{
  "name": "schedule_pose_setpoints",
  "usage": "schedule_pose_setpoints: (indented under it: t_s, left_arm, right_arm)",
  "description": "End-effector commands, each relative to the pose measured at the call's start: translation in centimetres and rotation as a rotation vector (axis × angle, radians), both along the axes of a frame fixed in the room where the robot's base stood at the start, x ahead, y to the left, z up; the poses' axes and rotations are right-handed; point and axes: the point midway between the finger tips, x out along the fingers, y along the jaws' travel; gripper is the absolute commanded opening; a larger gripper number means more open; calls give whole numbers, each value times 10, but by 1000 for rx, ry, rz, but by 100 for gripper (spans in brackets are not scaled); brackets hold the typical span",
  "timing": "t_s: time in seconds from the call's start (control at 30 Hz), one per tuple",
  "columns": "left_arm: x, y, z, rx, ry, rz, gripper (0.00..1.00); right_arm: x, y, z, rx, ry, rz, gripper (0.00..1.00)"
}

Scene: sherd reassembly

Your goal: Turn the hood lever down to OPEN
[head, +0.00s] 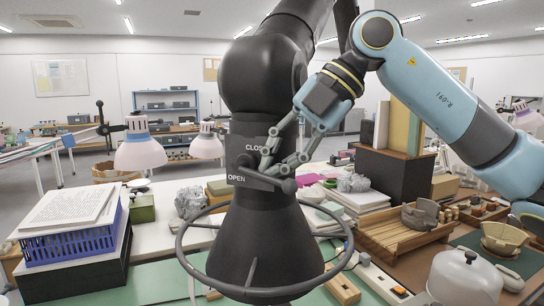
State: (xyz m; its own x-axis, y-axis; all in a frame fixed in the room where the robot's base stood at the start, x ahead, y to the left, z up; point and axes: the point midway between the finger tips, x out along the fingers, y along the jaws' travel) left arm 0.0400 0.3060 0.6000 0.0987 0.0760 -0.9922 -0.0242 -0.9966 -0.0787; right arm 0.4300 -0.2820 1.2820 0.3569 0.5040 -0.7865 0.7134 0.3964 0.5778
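The black hood (265,235) stands in the middle of the head view, wide at its base and narrow at the neck. A dark plate on its neck (238,178) reads CLOSE above and OPEN below; the end of CLOSE is covered. The dark lever (289,186) slants down to the right across the plate, ending in a rounded tip beside OPEN. My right gripper (270,167) comes in from the upper right, its fingers at the lever in front of the plate. Whether they grip it or only touch it, I cannot tell. My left gripper is out of view.
A ring (182,262) surrounds the hood's lower part. Pink-shaded lamps (140,152) and a blue basket of papers (75,240) stand at left. A wooden tray (385,235), a white domed lid (465,278) and pottery pieces crowd the right.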

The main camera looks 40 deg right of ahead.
Motion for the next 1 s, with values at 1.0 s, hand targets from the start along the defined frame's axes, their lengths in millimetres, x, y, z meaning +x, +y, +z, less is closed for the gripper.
schedule_pose_setpoints:
  t_s: [1.0]
  left_arm:
    - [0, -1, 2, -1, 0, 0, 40]
  right_arm:
    - [3, 6, -7, 4, -1, 4, 0]
